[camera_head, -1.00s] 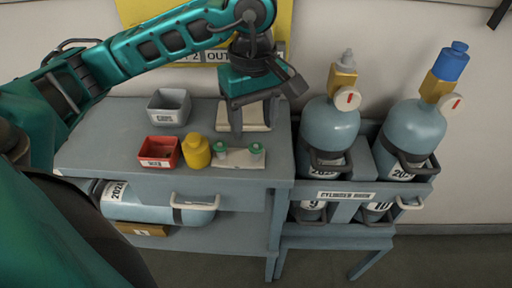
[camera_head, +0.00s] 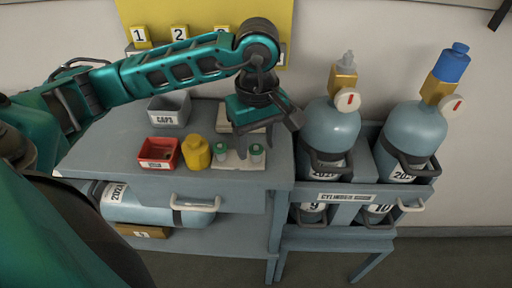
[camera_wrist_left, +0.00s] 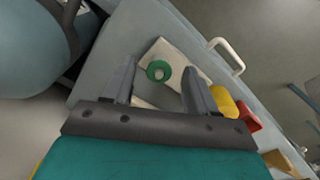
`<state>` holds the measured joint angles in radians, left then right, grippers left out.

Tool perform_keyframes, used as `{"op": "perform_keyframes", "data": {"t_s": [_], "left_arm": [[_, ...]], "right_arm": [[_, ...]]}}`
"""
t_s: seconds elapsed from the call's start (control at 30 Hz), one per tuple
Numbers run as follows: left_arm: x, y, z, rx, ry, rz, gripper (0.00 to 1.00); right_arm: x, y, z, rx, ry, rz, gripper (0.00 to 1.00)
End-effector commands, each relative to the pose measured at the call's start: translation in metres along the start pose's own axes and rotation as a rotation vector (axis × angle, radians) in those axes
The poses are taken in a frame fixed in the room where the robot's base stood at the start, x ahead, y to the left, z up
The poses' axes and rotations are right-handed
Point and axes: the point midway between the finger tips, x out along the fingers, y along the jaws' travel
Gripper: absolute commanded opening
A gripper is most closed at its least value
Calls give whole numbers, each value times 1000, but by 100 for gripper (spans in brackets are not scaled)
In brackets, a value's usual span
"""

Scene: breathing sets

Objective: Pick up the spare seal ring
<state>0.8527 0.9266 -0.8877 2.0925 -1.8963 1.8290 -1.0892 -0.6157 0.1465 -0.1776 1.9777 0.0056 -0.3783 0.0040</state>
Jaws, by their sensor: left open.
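Two small green rings stand on pale posts on a cream mat (camera_head: 238,163) on the grey bench top, a left one (camera_head: 221,149) and a right one (camera_head: 257,150). I cannot tell by marking which is the spare seal ring. My left gripper (camera_head: 254,148) is open and points down over the mat near the right ring. In the left wrist view, one green ring (camera_wrist_left: 158,70) with a pale centre lies between the open fingers of the left gripper (camera_wrist_left: 160,75), apart from both. The other ring does not show there. My right gripper is not in view.
A yellow bottle (camera_head: 197,153), a red bin (camera_head: 159,153) and a grey caps bin (camera_head: 169,110) stand left of the mat. Two blue-grey cylinders (camera_head: 331,130) stand in a rack to the right. The bench's front edge (camera_head: 200,178) is close.

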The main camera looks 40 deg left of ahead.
Motion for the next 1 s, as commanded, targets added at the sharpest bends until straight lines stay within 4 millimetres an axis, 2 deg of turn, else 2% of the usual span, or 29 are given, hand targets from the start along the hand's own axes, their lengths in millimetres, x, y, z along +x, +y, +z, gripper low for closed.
{"op": "perform_keyframes", "data": {"t_s": [0.8, 1.0], "left_arm": [[4, 0, 0, 0, 0, 0, 57], [4, 0, 0, 0, 0, 0, 38]], "right_arm": [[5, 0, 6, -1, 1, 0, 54], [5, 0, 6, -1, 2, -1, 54]]}}
